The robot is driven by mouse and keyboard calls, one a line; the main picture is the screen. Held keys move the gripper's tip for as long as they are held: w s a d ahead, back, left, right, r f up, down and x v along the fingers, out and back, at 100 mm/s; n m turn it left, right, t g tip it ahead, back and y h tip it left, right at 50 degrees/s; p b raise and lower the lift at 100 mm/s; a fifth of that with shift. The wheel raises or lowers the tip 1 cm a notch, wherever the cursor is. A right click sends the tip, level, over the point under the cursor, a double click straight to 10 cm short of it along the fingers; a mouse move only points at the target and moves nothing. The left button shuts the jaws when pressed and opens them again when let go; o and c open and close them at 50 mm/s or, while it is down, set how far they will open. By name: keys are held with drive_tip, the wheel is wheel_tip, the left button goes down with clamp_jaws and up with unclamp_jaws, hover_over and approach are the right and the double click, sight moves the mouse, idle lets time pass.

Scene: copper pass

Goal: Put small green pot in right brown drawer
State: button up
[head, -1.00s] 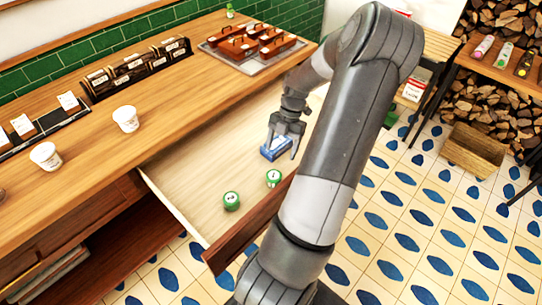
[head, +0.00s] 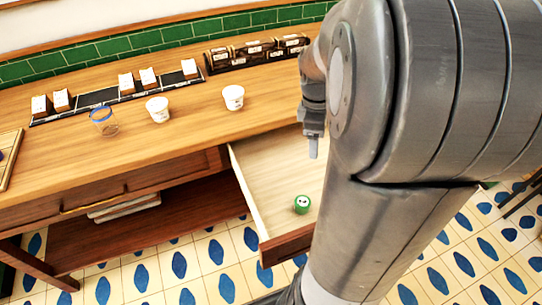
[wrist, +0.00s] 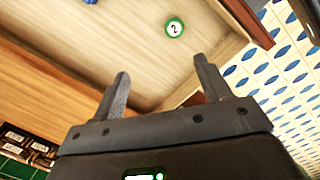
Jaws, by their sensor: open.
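My gripper (head: 313,150) hangs over the drawer, partly hidden by my arm. In the wrist view my gripper's fingers (wrist: 160,68) are apart with nothing between them. The drawer's right part is hidden behind my arm in the head view.
A glass jar (head: 104,121) and white cups (head: 158,110) (head: 233,97) stand on the wooden counter (head: 190,138). Card holders and a dark rack (head: 255,52) line the back. A closed drawer (head: 95,195) is at left. A blue item (wrist: 90,1) shows at the wrist view's top edge.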

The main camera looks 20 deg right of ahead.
drive_tip(key=s+a+r+m+t, duration=0.3)
drive_tip(key=s+a+r+m, duration=0.2)
drive_tip(key=a, duration=0.3)
drive_tip(key=s+a+r+m+t+y, duration=0.1)
drive_tip(key=s+a+r+m+t, duration=0.2)
drive_tip(key=a, duration=0.5)
drive_tip(key=shift+s+a+r+m, duration=0.2)
drive_tip(key=shift+s+r+m, duration=0.7)
drive_tip(key=shift+m, duration=0.3)
drive_tip(key=shift+o, duration=0.2)
